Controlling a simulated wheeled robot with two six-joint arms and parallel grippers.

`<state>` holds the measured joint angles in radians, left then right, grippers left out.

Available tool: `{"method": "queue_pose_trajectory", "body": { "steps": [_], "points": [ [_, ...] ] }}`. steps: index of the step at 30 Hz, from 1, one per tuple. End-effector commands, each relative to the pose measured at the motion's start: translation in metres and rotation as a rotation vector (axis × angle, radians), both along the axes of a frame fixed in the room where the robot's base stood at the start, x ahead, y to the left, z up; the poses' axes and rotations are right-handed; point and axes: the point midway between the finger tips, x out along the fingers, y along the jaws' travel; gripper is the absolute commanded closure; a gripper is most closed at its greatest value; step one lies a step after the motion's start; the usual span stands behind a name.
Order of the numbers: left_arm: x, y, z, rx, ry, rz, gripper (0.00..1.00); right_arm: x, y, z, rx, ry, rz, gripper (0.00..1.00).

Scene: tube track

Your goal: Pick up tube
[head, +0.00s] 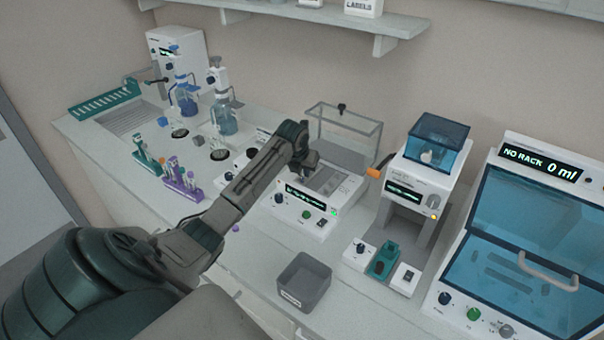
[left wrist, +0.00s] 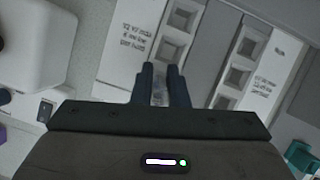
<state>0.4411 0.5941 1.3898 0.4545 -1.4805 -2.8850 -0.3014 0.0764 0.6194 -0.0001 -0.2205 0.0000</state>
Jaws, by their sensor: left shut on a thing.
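My left gripper (head: 304,172) reaches over the white bench device (head: 318,212), whose clear lid (head: 345,130) stands raised behind it. In the left wrist view the two dark fingers of the gripper (left wrist: 160,70) are close together. They are shut on a small translucent tube (left wrist: 159,92), seen only in part between them. Below the fingers is the device's top, with square slots (left wrist: 167,50) in two rows and printed white panels (left wrist: 133,38). I cannot tell whether the tube's lower end is inside a slot. My right gripper is not in view.
Teal (head: 146,160) and purple (head: 182,180) tube racks stand at left, with blue-topped bottles (head: 185,98) behind. A grey bin (head: 303,281) sits at the front. A blue-lidded machine (head: 430,165) and a large blue-windowed cabinet (head: 520,250) stand at right.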

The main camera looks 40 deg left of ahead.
Motion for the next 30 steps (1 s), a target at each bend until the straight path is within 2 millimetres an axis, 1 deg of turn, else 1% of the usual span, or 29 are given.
{"method": "queue_pose_trajectory", "body": {
  "steps": [4,7,15,19,24,30],
  "points": [
    [0.001,0.000,0.004,0.001,-0.003,0.000,0.99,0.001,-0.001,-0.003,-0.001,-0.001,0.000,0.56],
    [0.001,0.001,0.015,0.002,-0.005,-0.001,0.99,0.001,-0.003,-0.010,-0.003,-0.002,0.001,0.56],
    [0.001,0.001,0.069,0.003,-0.007,0.000,0.99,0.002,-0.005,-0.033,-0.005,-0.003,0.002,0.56],
    [0.001,0.000,0.089,0.000,-0.003,0.001,0.99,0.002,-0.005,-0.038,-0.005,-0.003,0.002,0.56],
    [0.000,0.000,0.100,0.000,-0.001,0.000,0.99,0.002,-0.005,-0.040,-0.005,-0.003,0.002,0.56],
    [0.000,0.000,0.101,-0.001,0.000,0.000,0.99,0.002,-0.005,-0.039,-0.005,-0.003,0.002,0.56]
  ]
}}
